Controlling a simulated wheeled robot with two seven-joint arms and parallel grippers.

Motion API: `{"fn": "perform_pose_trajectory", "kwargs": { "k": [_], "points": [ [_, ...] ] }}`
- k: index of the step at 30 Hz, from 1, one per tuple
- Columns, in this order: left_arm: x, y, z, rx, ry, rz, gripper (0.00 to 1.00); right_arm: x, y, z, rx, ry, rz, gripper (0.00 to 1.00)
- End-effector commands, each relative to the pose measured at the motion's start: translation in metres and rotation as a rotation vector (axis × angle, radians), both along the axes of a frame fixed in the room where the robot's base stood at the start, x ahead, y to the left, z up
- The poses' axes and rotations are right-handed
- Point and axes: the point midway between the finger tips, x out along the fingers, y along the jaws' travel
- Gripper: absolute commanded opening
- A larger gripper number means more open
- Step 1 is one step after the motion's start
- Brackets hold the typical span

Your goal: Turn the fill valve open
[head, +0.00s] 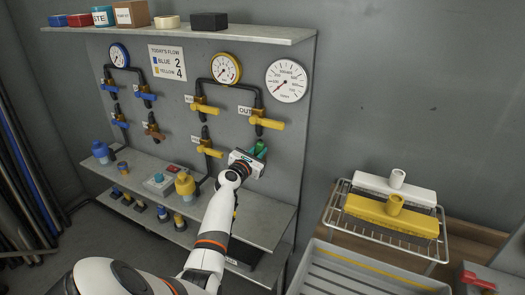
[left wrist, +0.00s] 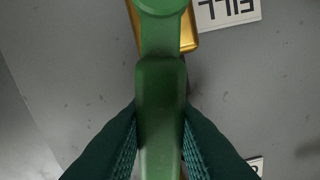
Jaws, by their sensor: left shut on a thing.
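The fill valve has a green lever handle (left wrist: 160,90) on a brass-yellow body (left wrist: 188,30), beside a FILL label (left wrist: 228,10) that reads upside down in the left wrist view. In the head view the green handle (head: 259,148) shows at the lower right of the valve board, partly hidden by my left gripper (head: 250,158). In the left wrist view the two dark ridged fingers of my left gripper (left wrist: 159,140) lie on both sides of the handle, shut on it. My right gripper is not in view.
Yellow valves (head: 265,120) and blue valves (head: 145,95) sit on the board with dial gauges (head: 287,80). A lower shelf (head: 262,215) holds bottles.

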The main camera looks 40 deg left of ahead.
Motion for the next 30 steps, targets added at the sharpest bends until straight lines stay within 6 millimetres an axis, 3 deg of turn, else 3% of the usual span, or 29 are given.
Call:
{"fn": "perform_pose_trajectory", "kwargs": {
  "k": [12,30],
  "points": [
    [-0.004,0.014,0.002,-0.208,-0.065,0.001,0.00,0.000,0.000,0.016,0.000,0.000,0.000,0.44],
    [-0.005,0.016,0.001,-0.243,-0.076,0.001,0.00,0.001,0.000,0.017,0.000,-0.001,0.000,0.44]
  ]
}}
